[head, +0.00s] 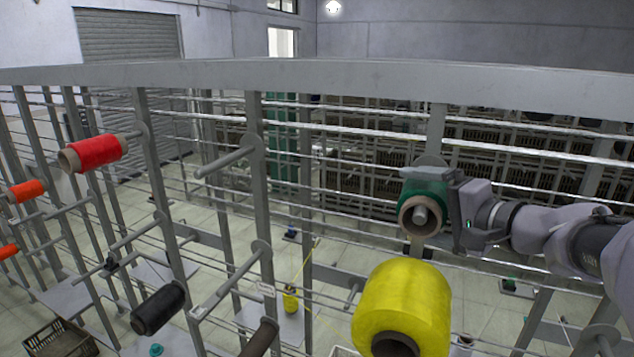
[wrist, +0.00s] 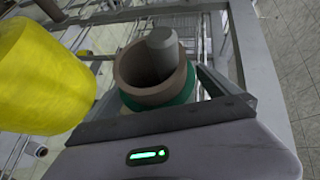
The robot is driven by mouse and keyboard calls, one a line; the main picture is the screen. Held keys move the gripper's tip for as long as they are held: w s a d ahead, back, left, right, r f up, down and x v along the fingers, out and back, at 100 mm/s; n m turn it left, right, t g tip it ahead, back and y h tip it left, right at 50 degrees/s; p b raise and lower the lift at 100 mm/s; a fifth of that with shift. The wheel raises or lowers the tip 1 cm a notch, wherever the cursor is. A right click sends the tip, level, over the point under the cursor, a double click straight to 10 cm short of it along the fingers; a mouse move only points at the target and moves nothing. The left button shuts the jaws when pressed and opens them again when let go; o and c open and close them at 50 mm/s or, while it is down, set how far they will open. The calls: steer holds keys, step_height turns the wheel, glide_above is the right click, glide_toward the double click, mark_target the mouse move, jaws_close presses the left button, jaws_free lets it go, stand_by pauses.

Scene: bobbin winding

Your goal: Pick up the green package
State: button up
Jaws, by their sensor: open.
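The green package (head: 425,195) is a bobbin of green yarn on a brown cardboard core. It sits on a grey peg that shows inside its core, on the rack at the right of the head view. My gripper (head: 437,190) reaches in from the right and is open at the package, with a jaw plate along its top. In the wrist view the green package (wrist: 178,104) lies directly in front of my gripper. The gripper hides much of the green yarn there, and I cannot tell whether the jaws touch it.
A large yellow package (head: 403,310) hangs below and in front; it also shows close at left in the wrist view (wrist: 40,75). A red package (head: 95,152) and a black package (head: 158,308) are on pegs at left. A thick grey rail (head: 300,80) runs above.

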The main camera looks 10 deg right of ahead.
steer(key=shift+s, duration=0.25)
steer(key=c, duration=1.6)
steer(key=shift+r, duration=0.1)
